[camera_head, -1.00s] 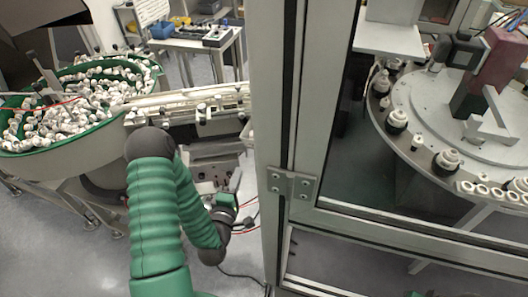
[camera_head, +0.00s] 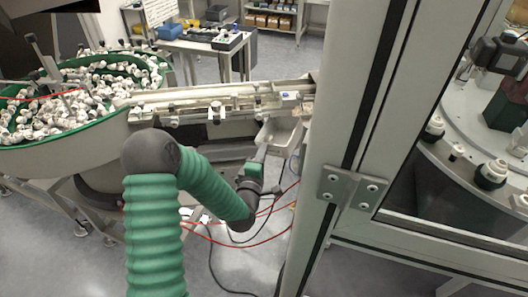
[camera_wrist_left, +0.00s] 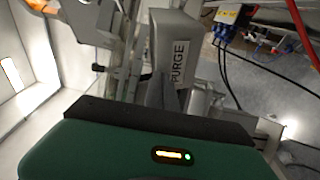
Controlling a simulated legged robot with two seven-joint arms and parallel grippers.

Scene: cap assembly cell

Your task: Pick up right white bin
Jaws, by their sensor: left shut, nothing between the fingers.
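A pale white-grey bin (camera_head: 281,134) hangs under the right end of the feeder track in the head view. In the left wrist view the bin (camera_wrist_left: 176,45) shows its front with the word PURGE. My left gripper (camera_head: 261,154) is at the lower left of the bin, fingers pointing up toward it. It is shut and empty. In the left wrist view the closed fingers (camera_wrist_left: 158,94) stand in front of the lower part of the bin; whether they touch it I cannot tell. My right gripper is not in view.
A green-rimmed bowl (camera_head: 88,133) full of white caps stands left, feeding the track (camera_head: 200,97). A grey frame post (camera_head: 345,130) stands close right of the bin. Red and black cables (camera_head: 240,240) hang below. A rotary table (camera_head: 450,165) is behind glass.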

